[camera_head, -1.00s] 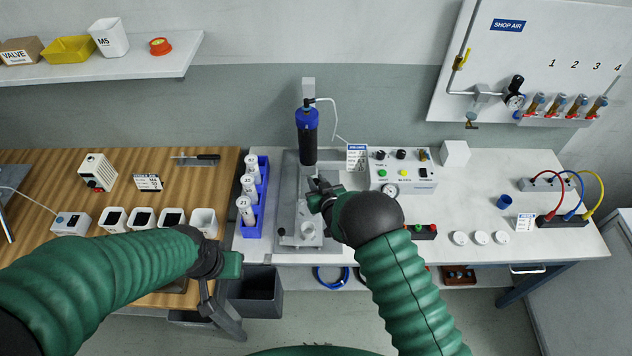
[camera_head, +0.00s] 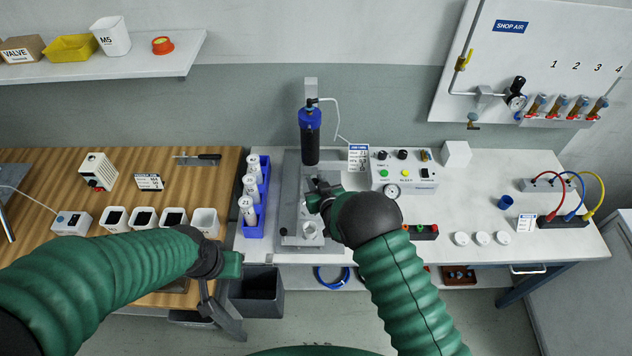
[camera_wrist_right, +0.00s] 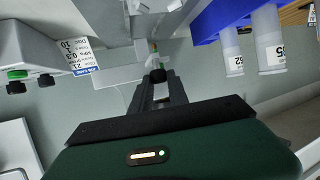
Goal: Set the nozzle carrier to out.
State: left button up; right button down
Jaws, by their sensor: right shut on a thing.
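The bench device has a grey base plate (camera_head: 291,241) and a dark upright cylinder with a blue cap (camera_head: 310,138) above it. My right gripper (camera_head: 316,193) is over the plate, just in front of and below the cylinder. In the right wrist view its fingers (camera_wrist_right: 158,78) are shut on a small black knob (camera_wrist_right: 158,75), which seems to belong to the nozzle carrier. The carrier itself is mostly hidden by the gripper. A round pale cup (camera_head: 309,229) sits on the plate in front. My left gripper (camera_head: 207,292) hangs by the wooden bench's front edge, its jaws unclear.
A blue rack (camera_head: 252,229) with white bottles stands left of the device. A control box (camera_head: 404,175) with buttons and a gauge (camera_head: 390,191) stand to the right. White containers (camera_head: 205,222) line the wooden bench. White lids (camera_head: 482,239) lie farther right on the white bench.

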jog(key=shift+s+a+f, duration=0.15)
jog(key=d, duration=0.9)
jog(key=shift+d, duration=0.4)
jog(key=c, duration=1.5)
grip_release()
jog(key=shift+o, duration=1.2)
jog(key=shift+d, duration=0.1)
